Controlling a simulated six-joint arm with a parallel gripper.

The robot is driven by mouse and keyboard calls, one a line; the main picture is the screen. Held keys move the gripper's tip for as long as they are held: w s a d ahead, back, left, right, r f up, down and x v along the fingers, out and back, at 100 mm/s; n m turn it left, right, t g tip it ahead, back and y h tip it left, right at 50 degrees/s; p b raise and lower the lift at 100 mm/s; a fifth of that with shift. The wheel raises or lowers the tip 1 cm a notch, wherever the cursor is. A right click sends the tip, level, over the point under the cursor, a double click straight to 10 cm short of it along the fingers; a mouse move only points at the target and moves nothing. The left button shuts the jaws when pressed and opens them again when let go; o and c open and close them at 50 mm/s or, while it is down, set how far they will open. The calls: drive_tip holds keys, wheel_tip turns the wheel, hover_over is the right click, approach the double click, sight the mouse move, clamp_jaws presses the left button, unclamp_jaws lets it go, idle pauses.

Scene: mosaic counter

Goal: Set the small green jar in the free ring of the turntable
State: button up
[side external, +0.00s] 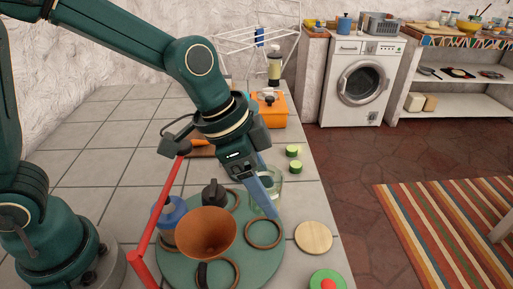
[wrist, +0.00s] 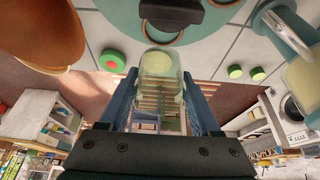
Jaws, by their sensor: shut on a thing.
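The small green jar (side external: 274,182), clear pale green glass, is between the blue fingers of my gripper (side external: 265,196). In the wrist view the jar (wrist: 160,85) fills the gap between both fingers (wrist: 160,100). It is held near the right rim of the turntable (side external: 178,268), a green disc with brown rings; its exact height is unclear. The ring at the right (side external: 263,246) looks empty and lies just in front of the fingertips. A brown bowl (side external: 207,232), a blue bottle (side external: 170,213) and a black pot-like item (side external: 213,194) stand on the turntable. The bowl partly hides the front ring (side external: 238,276).
A round wooden board (side external: 313,238) lies right of the turntable, with a green disc with a red centre (side external: 327,283) in front. Green slices (side external: 294,159) lie behind. An orange box (side external: 269,108) stands farther back. The tiles at left are mostly clear.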

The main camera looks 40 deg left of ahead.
wheel_tip(320, 180, down, 3)
drive_tip(key=shift+f, duration=0.2)
drive_tip(key=shift+d+f, duration=0.1)
drive_tip(key=shift+f, duration=1.3)
drive_tip(key=shift+f, duration=0.95)
idle(1.3)
drive_tip(key=o, duration=1.5)
drive_tip(key=shift+o, duration=0.2)
